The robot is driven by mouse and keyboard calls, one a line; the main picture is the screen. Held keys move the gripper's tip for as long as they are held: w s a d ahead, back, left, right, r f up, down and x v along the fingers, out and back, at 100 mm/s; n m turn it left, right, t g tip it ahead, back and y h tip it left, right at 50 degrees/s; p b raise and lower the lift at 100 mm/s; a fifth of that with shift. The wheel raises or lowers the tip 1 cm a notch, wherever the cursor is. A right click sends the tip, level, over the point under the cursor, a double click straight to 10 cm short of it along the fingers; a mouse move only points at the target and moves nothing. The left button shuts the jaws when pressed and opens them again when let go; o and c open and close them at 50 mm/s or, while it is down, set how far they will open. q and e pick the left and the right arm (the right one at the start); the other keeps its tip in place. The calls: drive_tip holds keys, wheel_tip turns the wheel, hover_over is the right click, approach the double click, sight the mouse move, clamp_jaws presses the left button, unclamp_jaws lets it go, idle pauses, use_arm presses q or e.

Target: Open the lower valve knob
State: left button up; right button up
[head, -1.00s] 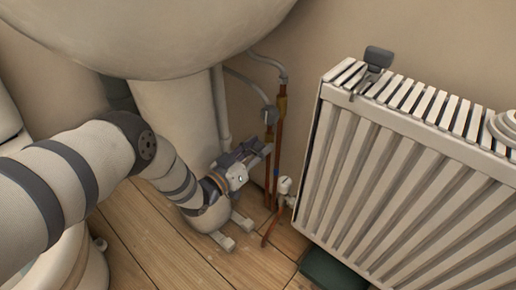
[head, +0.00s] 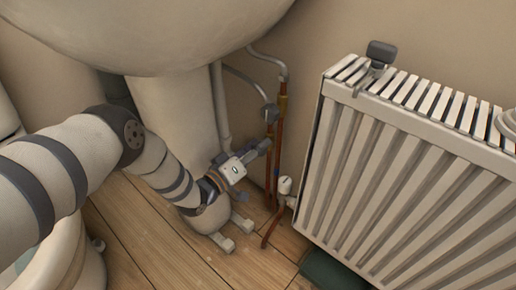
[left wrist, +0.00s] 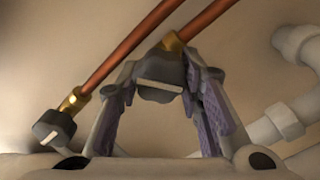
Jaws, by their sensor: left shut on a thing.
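My left gripper (head: 252,158) reaches in from the left to the copper pipes beside the white pedestal. In the left wrist view, its purple-padded fingers (left wrist: 163,80) stand on both sides of a dark valve knob (left wrist: 158,72) with a pale bar on its face and are shut on it. This knob sits on a brass fitting of one copper pipe. A second dark knob (left wrist: 55,128), on the other pipe, lies outside the fingers to the left. In the head view, the upper knob (head: 270,112) shows above the gripper; the held knob is mostly hidden there. My right gripper is out of view.
A white radiator (head: 400,185) stands close to the right, with a white radiator valve (head: 285,186) at its lower left corner. A grey tool (head: 381,52) is on its top. The white basin (head: 150,35) overhangs the pedestal (head: 180,105). Wooden floor (head: 165,255) lies below.

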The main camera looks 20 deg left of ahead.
use_arm(q)
drive_tip(key=n, duration=0.2)
drive_tip(key=n+b, duration=0.1)
drive_tip(key=n, duration=0.2)
drive_tip(key=shift+f+n, duration=0.2)
drive_tip(key=shift+n, duration=0.1)
drive_tip(key=n+b, duration=0.2)
drive_tip(key=n, duration=0.2)
drive_tip(key=shift+n, duration=0.6)
drive_tip(key=o, duration=1.2)
drive_tip(key=v, duration=1.2)
